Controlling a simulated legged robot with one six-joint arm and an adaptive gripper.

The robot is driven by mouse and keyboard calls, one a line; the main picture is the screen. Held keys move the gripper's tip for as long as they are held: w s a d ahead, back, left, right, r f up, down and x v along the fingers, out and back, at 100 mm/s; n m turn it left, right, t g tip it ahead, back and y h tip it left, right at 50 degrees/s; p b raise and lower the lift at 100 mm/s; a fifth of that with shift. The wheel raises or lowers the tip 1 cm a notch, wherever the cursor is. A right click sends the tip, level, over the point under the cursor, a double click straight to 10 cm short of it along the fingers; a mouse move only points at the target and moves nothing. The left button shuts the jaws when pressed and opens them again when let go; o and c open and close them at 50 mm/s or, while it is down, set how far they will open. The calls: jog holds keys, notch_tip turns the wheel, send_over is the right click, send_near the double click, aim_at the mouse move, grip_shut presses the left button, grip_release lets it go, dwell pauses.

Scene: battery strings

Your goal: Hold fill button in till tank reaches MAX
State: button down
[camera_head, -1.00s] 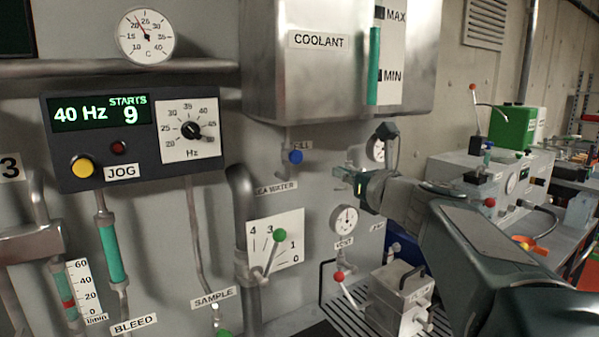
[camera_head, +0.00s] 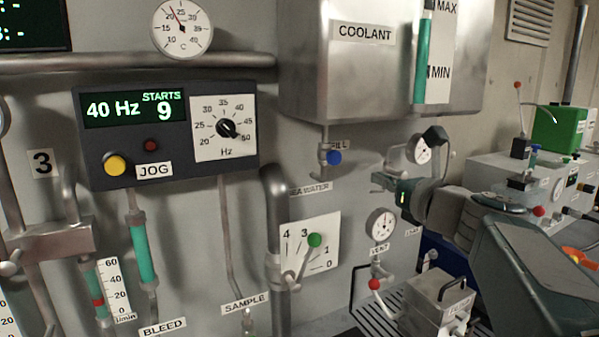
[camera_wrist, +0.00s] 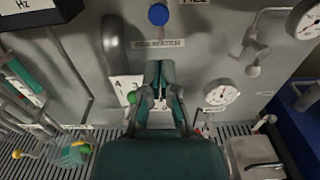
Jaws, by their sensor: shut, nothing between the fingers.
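The blue fill button (camera_head: 334,157) sits under the COOLANT tank (camera_head: 300,75), at a pipe fitting with a partly hidden FILL label. In the wrist view the blue button (camera_wrist: 158,14) is at the top, beyond my fingertips. The tank's sight tube (camera_head: 421,60) shows a green column whose top is above MIN and a little below the MAX mark. My gripper (camera_head: 378,181) is to the right of and slightly below the button, apart from it. In the wrist view my gripper (camera_wrist: 159,66) has its fingers together, with nothing held.
A green-knobbed lever (camera_head: 314,240) on a numbered plate is below the button. A gauge (camera_head: 381,224) and a red-knobbed vent valve (camera_head: 374,284) are below my gripper. The JOG panel (camera_head: 165,135) is to the left. Another gauge (camera_head: 418,150) is behind my arm.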

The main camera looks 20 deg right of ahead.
aim_at(335, 159)
jog(key=w, duration=0.3)
jog(key=w+a, duration=0.1)
jog(key=w, duration=0.3)
jog(key=w+a, duration=0.1)
jog(key=w, duration=0.2)
jog(key=shift+w+a, duration=0.2)
jog(key=shift+w, duration=0.75)
jog(key=shift+w+a, duration=0.15)
jog(key=shift+w, duration=0.35)
jog(key=shift+r, duration=0.2)
jog(key=shift+w+f, duration=0.15)
jog(key=shift+w, duration=0.05)
dwell(3.9)
